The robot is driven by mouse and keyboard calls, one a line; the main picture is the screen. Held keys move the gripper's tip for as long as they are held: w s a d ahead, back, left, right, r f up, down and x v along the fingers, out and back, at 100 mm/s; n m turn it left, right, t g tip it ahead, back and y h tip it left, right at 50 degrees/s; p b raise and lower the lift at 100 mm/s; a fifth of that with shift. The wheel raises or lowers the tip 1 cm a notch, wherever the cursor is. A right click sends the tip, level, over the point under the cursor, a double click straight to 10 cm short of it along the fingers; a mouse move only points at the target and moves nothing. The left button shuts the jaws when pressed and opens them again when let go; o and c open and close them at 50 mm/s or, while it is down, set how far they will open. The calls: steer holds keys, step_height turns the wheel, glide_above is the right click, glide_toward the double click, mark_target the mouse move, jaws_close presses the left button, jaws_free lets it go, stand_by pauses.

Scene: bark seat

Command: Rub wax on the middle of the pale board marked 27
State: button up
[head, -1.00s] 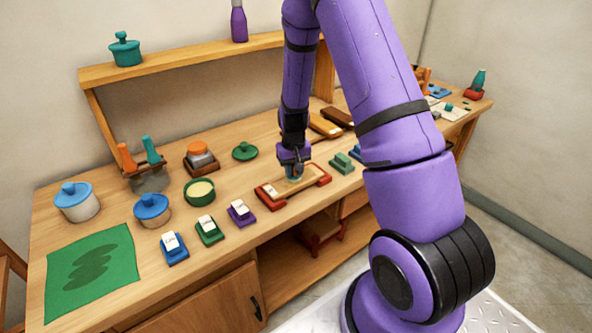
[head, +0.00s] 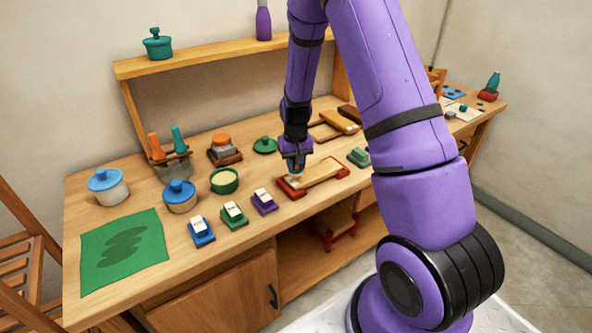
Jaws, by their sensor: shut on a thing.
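A pale board (head: 323,172) lies in a red holder (head: 341,168) near the front edge of the bench. A small white tag shows at its left end, but I cannot read its number. My gripper (head: 295,167) points down over the left end of the board. It is shut on a small teal thing, mostly hidden by the jaws. I cannot tell whether this thing touches the board. An open green pot (head: 224,181) with a cream filling, which looks like wax, stands to the left. A green lid (head: 265,145) lies behind it.
Blue (head: 201,235), green (head: 233,218) and purple (head: 264,204) holders with white tags line the front. Two blue-lidded pots (head: 108,187) (head: 180,197) and a green cloth (head: 124,252) are at left. A green block (head: 359,157) is right of the board. A shelf (head: 220,53) runs behind.

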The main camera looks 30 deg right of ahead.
steer(key=shift+a+r, duration=0.1)
steer(key=shift+r, duration=2.75)
steer(key=shift+f, duration=0.15)
steer(key=shift+f, duration=0.1)
